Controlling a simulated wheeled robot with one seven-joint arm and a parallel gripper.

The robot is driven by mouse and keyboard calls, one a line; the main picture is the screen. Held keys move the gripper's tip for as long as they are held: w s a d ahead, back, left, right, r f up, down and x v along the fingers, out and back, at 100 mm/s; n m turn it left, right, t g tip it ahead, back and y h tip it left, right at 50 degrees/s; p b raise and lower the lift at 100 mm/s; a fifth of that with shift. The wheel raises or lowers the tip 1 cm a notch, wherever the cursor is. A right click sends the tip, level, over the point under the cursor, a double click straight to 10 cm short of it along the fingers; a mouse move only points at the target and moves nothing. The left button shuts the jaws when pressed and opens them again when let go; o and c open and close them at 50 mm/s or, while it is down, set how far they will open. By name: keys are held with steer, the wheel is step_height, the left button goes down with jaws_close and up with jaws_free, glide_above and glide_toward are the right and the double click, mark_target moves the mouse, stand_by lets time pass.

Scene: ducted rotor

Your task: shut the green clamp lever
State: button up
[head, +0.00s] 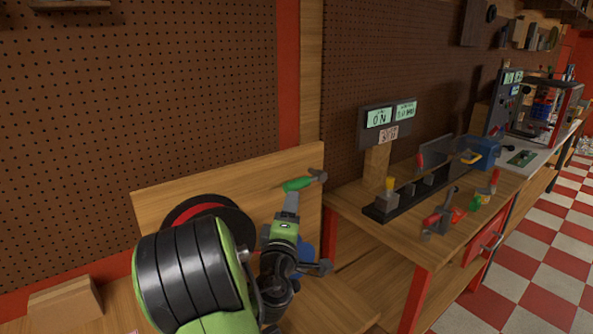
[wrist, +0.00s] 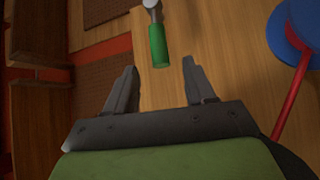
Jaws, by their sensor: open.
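The clamp lever has a green handle (head: 298,184) joined to a grey metal pivot (head: 318,175) at the upper right of an upright wooden board (head: 170,204). In the wrist view the green handle (wrist: 158,45) hangs just beyond my fingertips, in line with the gap between them. My gripper (wrist: 160,68) is open, with its two dark fingers apart and nothing between them. In the head view my gripper (head: 290,202) is just below the handle, seen small and partly from behind. Whether the fingers touch the handle is not clear, but a small gap shows.
A black and red round part (head: 212,212) is on the board, partly hidden by my arm. A blue disc (wrist: 300,25) with a red rod (wrist: 290,100) is at the right in the wrist view. A workbench (head: 400,232) with tools and a display stands to the right.

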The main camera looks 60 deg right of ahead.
mark_target(296, 187)
steer(key=p+x, duration=0.2)
steer(key=x, duration=0.1)
steer(key=p+x, duration=0.2)
steer(key=x, duration=0.1)
steer(key=p+x, duration=0.2)
steer(key=x, duration=0.1)
steer(key=shift+s+r, duration=0.1)
steer(key=shift+r, duration=0.2)
steer(key=shift+d+f, duration=0.15)
steer(key=shift+d, duration=0.4)
steer(key=shift+c, duration=0.3)
jaws_close()
